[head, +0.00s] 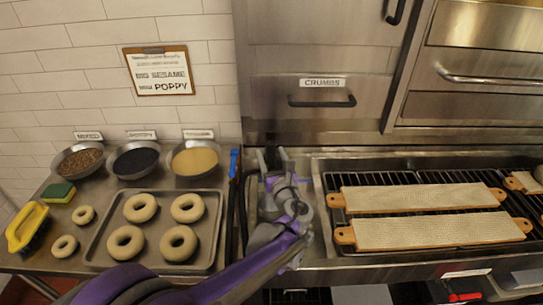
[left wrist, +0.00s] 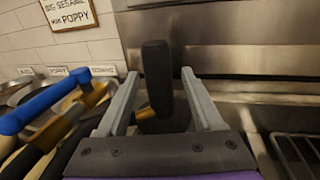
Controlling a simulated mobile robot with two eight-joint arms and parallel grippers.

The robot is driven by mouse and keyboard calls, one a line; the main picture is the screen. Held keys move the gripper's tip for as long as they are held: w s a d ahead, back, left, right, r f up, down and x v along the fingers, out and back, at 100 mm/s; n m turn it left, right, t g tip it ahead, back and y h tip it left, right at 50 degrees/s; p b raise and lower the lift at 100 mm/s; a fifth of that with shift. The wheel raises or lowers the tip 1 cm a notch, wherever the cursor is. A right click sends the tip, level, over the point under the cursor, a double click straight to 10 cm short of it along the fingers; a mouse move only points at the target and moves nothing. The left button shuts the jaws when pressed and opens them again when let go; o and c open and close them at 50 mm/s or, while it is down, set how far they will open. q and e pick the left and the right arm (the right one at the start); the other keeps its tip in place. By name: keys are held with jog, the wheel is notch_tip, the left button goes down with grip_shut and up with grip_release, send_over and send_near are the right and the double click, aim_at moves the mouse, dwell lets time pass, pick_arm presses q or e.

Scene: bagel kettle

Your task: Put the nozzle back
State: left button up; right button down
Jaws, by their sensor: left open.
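My left gripper (head: 273,158) is open beside the left end of the grill, pointing at the steel back panel. In the left wrist view its fingers (left wrist: 158,85) stand on either side of a black upright handle-like piece (left wrist: 156,70), with gaps on both sides. A brass-coloured bit (left wrist: 144,113) shows at its dark base. I cannot tell for sure whether this is the nozzle. A blue-ended tool (left wrist: 42,104) with brass and black parts lies left of the gripper; its blue end also shows in the head view (head: 234,162). My right gripper is not in view.
A tray (head: 98,248) of bagels, three topping bowls (head: 137,172), a sponge (head: 58,193) and a yellow object (head: 27,228) stand left. Two long boards (head: 430,230) lie on the grill at right. The crumbs drawer (head: 322,101) is behind.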

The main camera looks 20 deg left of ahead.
pick_arm(q)
jog(key=v, duration=1)
jog(key=shift+s+d+r+b, duration=0.2)
jog(key=shift+s+d+b, duration=0.05)
jog(key=shift+d+b, duration=0.15)
dwell(0.8)
